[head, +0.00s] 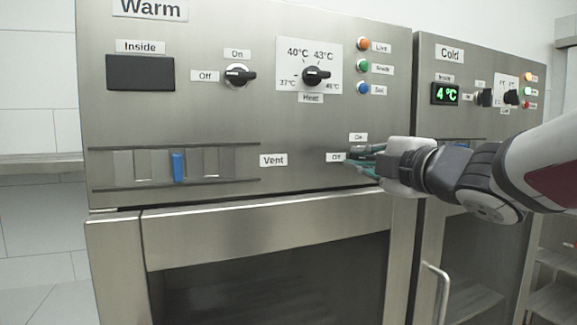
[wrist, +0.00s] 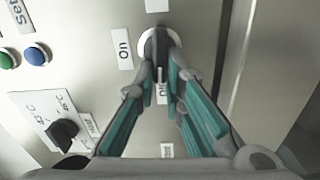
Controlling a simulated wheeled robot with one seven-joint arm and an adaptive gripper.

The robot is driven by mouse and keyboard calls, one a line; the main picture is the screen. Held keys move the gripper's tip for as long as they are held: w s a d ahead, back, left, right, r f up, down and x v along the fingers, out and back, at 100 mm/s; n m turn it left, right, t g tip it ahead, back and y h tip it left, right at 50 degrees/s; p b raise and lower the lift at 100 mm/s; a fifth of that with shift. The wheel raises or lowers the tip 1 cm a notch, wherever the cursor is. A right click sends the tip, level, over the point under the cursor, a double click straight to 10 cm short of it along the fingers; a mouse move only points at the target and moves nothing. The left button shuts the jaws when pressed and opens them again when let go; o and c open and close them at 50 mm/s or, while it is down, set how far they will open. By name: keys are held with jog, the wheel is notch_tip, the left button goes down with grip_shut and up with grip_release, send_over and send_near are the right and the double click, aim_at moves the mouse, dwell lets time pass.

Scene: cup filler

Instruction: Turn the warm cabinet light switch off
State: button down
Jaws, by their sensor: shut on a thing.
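The warm cabinet (head: 215,110) has a steel front with a "Warm" sign at the top left. Its lower right switch has an "On" label (head: 358,137) above and an "Off" label (head: 336,156) at its left; my gripper hides the knob in the head view. In the wrist view the round switch knob (wrist: 159,40) has a white base and a dark handle. My gripper (head: 360,160), with teal fingers, also shows in the wrist view (wrist: 161,70). Its fingertips are closed on the knob handle. The knob's exact angle is hard to tell.
Above are an on/off knob (head: 238,75), a heat dial (head: 316,76) and several coloured buttons (head: 363,66). A vent slider (head: 178,167) is at the left. The cold cabinet (head: 460,80) stands close on the right, behind my arm. A door handle (head: 432,290) is below.

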jog(key=shift+f+n+b, duration=0.1)
jog(key=shift+n+b, duration=0.25)
jog(key=shift+n, duration=0.15)
jog(key=c, duration=1.7)
grip_release()
jog(key=v, duration=1.2)
